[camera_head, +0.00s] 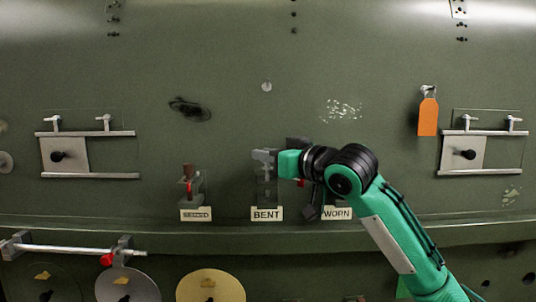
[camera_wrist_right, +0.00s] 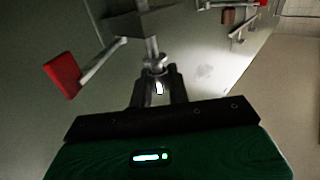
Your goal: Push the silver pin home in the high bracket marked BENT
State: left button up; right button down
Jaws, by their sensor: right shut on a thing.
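The high bracket marked BENT stands on the green fuselage wall in the head view, with its white BENT label (camera_head: 267,214) below it. My right gripper (camera_head: 265,156) is at the top of this bracket, seen from the side. In the right wrist view my right gripper (camera_wrist_right: 158,85) is shut on the silver pin (camera_wrist_right: 152,48). The pin runs from the fingers to a dark grey bracket block (camera_wrist_right: 148,22). How deep the pin sits cannot be told. My left gripper is not in view.
The bracket marked SEIZED (camera_head: 196,214) is to the left, with a red strip on it. The WORN label (camera_head: 338,213) is partly behind my arm. A red flag on a rod (camera_wrist_right: 62,75) is close to the gripper. An orange tag (camera_head: 428,116) hangs at the right.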

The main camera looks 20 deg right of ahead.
jog(key=shift+f+b, duration=0.65)
jog(key=shift+f, duration=0.6)
jog(key=shift+r, duration=0.15)
jog(key=shift+r+p, duration=1.9)
jog(key=shift+r, duration=1.15)
jog(key=shift+a+f+b, duration=0.1)
jog(key=shift+f+b, duration=1.75)
jog(key=shift+f, duration=1.35)
